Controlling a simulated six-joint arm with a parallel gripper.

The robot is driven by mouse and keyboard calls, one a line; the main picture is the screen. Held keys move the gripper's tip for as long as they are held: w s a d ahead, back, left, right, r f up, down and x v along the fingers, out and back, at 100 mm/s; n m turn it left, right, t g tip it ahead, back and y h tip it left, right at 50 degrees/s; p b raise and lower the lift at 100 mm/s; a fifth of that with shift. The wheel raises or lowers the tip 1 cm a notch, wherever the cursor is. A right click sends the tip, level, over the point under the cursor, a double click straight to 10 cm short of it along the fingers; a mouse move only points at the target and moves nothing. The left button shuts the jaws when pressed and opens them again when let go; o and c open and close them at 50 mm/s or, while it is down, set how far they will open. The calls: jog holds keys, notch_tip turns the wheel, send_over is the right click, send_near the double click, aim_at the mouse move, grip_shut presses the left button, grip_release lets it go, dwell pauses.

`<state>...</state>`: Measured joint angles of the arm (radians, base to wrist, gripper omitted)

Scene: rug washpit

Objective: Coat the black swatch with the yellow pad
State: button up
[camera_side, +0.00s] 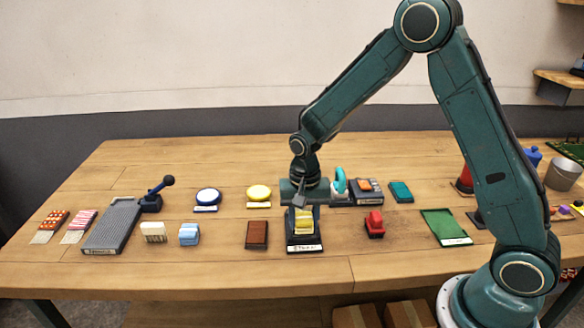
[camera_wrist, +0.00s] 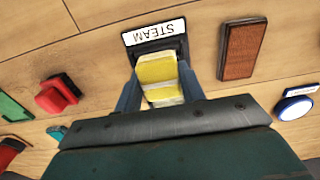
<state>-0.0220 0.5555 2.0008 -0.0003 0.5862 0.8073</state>
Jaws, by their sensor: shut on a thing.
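My gripper (camera_wrist: 158,84) is shut on a yellow pad (camera_wrist: 157,68), which has a paler band across it. In the side view the gripper (camera_side: 303,208) points down, with the yellow pad (camera_side: 303,222) at a black base (camera_side: 304,243). The base has a white label, reading STEAM in the wrist view (camera_wrist: 155,32). I cannot tell whether the pad touches the base or sits just above it. A dark flat piece (camera_side: 477,218) lies partly behind my arm at the right; I cannot tell whether it is the black swatch.
A brown block (camera_side: 257,235) lies left of the base, a red block (camera_side: 374,224) to its right. A green sheet (camera_side: 446,227) lies right. The front table edge is mostly clear.

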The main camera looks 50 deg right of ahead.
jog(key=shift+w+d, duration=2.95)
jog(key=shift+w, duration=0.05)
notch_tip(320, 180, up, 8)
jog(key=shift+s+r, duration=0.1)
jog(key=shift+s, duration=0.05)
